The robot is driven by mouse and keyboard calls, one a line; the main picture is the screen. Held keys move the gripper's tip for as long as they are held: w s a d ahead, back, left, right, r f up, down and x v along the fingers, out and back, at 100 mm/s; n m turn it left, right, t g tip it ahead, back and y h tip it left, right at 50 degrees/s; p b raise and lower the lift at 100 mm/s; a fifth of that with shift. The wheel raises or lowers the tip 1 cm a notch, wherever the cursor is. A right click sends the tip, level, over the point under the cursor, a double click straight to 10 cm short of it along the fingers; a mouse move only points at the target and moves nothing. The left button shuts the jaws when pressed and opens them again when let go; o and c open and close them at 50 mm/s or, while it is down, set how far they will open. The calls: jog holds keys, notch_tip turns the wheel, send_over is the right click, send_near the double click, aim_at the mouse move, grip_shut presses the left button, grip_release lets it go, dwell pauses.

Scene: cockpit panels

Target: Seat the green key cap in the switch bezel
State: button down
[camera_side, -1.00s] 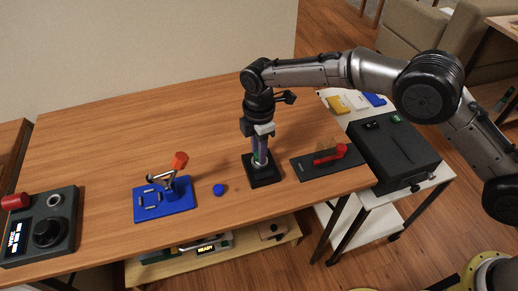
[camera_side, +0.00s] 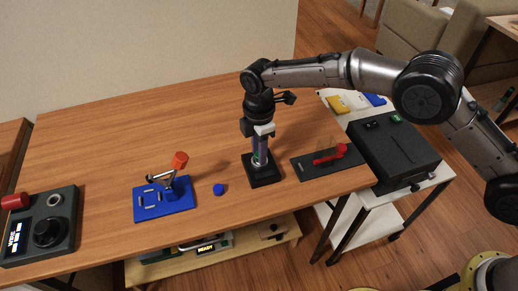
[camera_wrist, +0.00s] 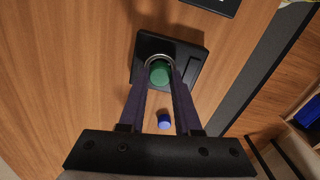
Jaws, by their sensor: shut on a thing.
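The green key cap (camera_wrist: 160,73) sits between my fingertips at the ring of the switch bezel in the wrist view. The switch bezel (camera_wrist: 192,52) is a black square block with a light round ring; it also shows in the side view (camera_side: 265,178) on the wooden table. My gripper (camera_wrist: 161,80) is shut on the green key cap, pointing down over the bezel; in the side view my gripper (camera_side: 261,160) stands upright directly above the block. The cap is mostly hidden in the side view, and I cannot tell how deep it sits in the ring.
A blue knob (camera_side: 219,189) lies left of the bezel. Farther left is a blue fixture (camera_side: 165,203) with a red-tipped lever. A dark plate (camera_side: 318,166) with a red handle is close on the right. The table behind is clear.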

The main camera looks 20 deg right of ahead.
jog(key=shift+f, duration=0.3)
dwell(0.4)
jog(key=shift+c, duration=0.2)
grip_release()
dwell(0.4)
jog(key=shift+r, duration=3.5)
